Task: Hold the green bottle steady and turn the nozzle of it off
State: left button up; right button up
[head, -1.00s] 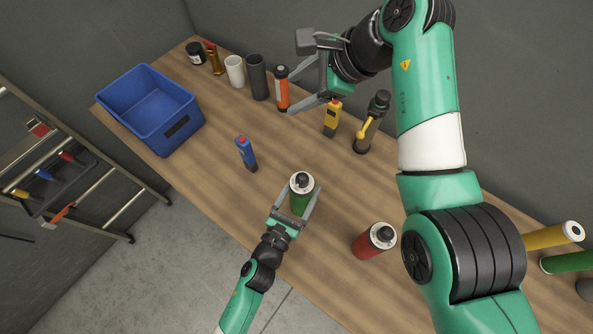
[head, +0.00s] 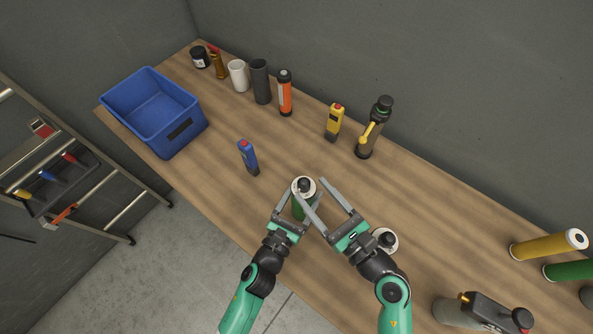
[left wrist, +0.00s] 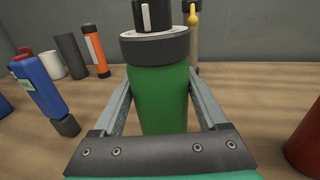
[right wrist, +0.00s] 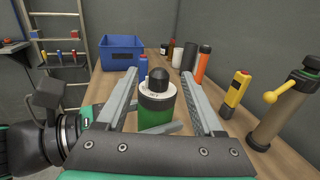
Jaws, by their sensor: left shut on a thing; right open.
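The green bottle (head: 298,207) stands upright near the table's front edge, with a white top ring and a black nozzle (head: 304,185). My left gripper (head: 292,203) is shut on its green body, one finger on each side, as the left wrist view (left wrist: 160,98) shows. The nozzle has a white mark on its side in that view (left wrist: 151,15). My right gripper (head: 322,190) is open beside the bottle's top. In the right wrist view its fingers lie either side of the nozzle (right wrist: 158,78), apart from it.
A red bottle (left wrist: 306,140) stands close by on the right, mostly hidden behind my right gripper in the head view. A blue device (head: 248,158), a yellow device (head: 334,122) and a sprayer with a yellow lever (head: 370,130) stand around. A blue crate (head: 190,134) is at the left.

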jog(key=shift+s+f, duration=0.15)
jog(key=shift+f, duration=0.15)
jog(key=x, duration=0.7)
jog(key=shift+w+a, duration=0.1)
jog(key=shift+w, duration=0.2)
grip_shut()
